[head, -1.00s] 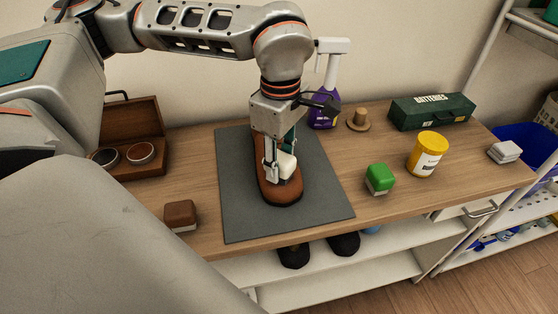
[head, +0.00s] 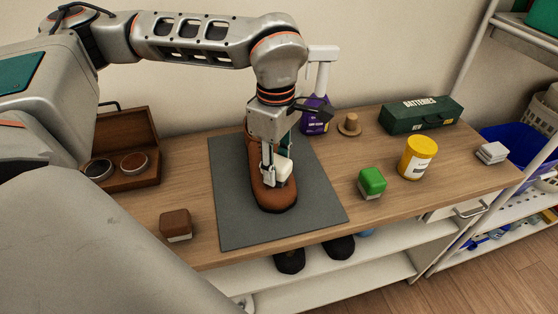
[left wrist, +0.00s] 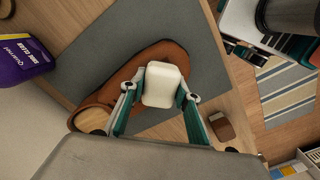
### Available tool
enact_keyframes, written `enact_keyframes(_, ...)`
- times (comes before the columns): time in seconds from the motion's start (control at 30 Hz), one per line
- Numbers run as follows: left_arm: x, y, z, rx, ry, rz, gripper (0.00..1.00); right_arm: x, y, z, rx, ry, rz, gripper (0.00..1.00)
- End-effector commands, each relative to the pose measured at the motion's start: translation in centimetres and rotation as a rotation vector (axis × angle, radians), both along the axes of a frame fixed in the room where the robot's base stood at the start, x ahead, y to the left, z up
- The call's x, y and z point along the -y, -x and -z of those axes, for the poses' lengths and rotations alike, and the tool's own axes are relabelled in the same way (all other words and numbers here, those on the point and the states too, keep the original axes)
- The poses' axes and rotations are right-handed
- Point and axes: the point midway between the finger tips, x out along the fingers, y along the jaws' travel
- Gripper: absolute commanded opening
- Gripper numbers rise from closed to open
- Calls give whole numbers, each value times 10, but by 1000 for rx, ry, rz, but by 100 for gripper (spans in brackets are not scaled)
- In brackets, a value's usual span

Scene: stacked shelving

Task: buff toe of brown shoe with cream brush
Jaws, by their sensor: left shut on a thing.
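The brown shoe (head: 275,200) stands on a grey mat (head: 232,222) on the wooden bench, its toe towards the front edge. My left gripper (head: 274,176) points down over the front of the shoe, shut on the cream brush (head: 285,168). The brush is at the toe area; its cream back also shows between the fingers in the left wrist view (left wrist: 162,84). The gripper and brush hide part of the shoe's upper, and contact between bristles and leather cannot be made out. My right gripper is not in view.
A brown-topped brush (head: 176,223) lies left of the mat. A green-topped brush (head: 372,182) and a yellow-lidded tub (head: 417,158) stand to the right. A purple spray bottle (head: 316,116), an open wooden box of tins (head: 128,172) and a green batteries box (head: 425,114) are further back.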

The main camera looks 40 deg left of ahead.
Motion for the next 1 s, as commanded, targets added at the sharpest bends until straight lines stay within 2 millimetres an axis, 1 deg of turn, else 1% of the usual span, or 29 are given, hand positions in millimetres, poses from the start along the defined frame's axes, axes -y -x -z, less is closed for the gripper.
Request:
enact_keyframes(0.03,0,3,-2,1,0,1,14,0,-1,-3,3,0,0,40)
enact_keyframes(0.57,2,20,1,0,1,0,14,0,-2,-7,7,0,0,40)
enact_keyframes(0.73,2,15,2,-1,1,1,14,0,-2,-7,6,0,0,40)
enact_keyframes(1.0,2,0,5,1,1,1,14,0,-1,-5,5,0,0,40)
